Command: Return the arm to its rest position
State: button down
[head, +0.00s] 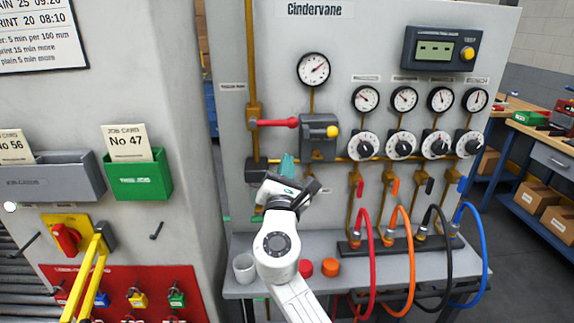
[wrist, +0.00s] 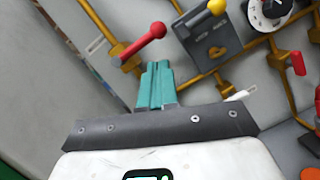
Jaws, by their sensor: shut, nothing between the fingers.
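My white arm rises from the bottom of the head view, with my gripper (head: 287,163) in front of the grey panel, below the red-handled lever (head: 278,123). The teal fingers are together with nothing between them. In the wrist view the teal fingers of my gripper (wrist: 155,84) point up toward the panel, and the red lever (wrist: 143,45) shows just beyond and above their tips. I cannot tell the exact gap between the fingers and the panel. Part of the pipework behind the gripper is hidden.
The panel (head: 375,25) carries several gauges, dials and valves. Red, orange, black and blue hoses (head: 365,260) loop over the grey shelf (head: 450,268). A pale cup (head: 244,268) stands near my arm. Card holders (head: 138,180) and a yellow bar (head: 92,275) are at left.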

jog(key=s+d+f+m+g+h, duration=0.2)
jog(key=s+d+f+m+g, duration=0.4)
jog(key=s+d+f+m, duration=0.6)
jog(key=s+d+f+m+g+h, duration=0.1)
jog(key=s+d+f+m+g, duration=0.6)
jog(key=d+f, duration=0.45)
jog(key=s+f+m+g+y, duration=0.3)
jog(key=s+f+m, duration=0.2)
jog(key=s, duration=1)
jog(key=s+a+f+m+g+y, duration=0.1)
jog(key=s+f+m+g+y, duration=0.2)
jog(key=s+f, duration=0.4)
jog(key=s+m+g, duration=0.1)
jog(key=s+m, duration=0.1)
jog(key=s, duration=0.7)
jog(key=shift+s+a, duration=0.15)
jog(key=shift+a, duration=0.05)
